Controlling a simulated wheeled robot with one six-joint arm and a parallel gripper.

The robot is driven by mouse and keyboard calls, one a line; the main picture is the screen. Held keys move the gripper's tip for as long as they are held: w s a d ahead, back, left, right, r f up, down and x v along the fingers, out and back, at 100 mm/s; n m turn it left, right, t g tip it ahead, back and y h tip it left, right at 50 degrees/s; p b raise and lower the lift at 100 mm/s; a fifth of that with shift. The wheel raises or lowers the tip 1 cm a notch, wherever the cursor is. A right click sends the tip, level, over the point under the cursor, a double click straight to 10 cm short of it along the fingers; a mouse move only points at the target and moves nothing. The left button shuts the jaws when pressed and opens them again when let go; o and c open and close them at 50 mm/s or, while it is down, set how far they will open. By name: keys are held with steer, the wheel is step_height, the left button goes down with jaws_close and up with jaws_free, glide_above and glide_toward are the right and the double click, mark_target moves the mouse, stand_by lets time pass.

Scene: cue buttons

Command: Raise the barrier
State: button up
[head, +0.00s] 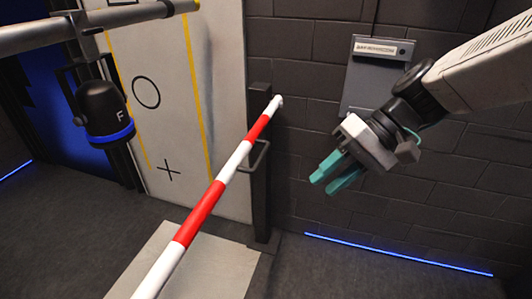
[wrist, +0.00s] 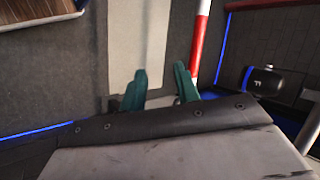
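The barrier is a red-and-white striped pole (head: 207,202) that runs from the bottom left of the head view up to a dark post (head: 261,190) by the wall. Its far end rests at the post top. In the wrist view the pole (wrist: 199,45) shows just right of the fingers. My gripper (head: 337,176) has teal fingers and hangs right of the post, in front of the wall. In the wrist view the fingers (wrist: 160,72) stand apart with nothing between them. A grey wall box (head: 372,80) with a label strip is partly behind my arm.
A black lamp marked F (head: 106,115) hangs from a grey rail (head: 40,37) at the left. A pale panel (head: 170,100) with a circle and a cross stands behind the pole. Blue light strips edge the floor. Floor below my gripper looks clear.

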steer(key=w+a+f+m+t+y, duration=0.1)
steer(key=w+a+f+y, duration=0.1)
steer(key=w, duration=0.4)
steer(key=w+a+f+m+y, duration=0.1)
steer(key=w+a+f+y, duration=0.15)
steer(key=w, duration=0.25)
steer(key=m+t+y, duration=0.2)
steer(key=m+t, duration=0.1)
steer(key=t, duration=0.3)
glide_toward(264, 151)
steer(key=f+x, duration=0.1)
steer(key=x, duration=0.9)
steer(key=shift+a+r, duration=0.1)
jaws_close()
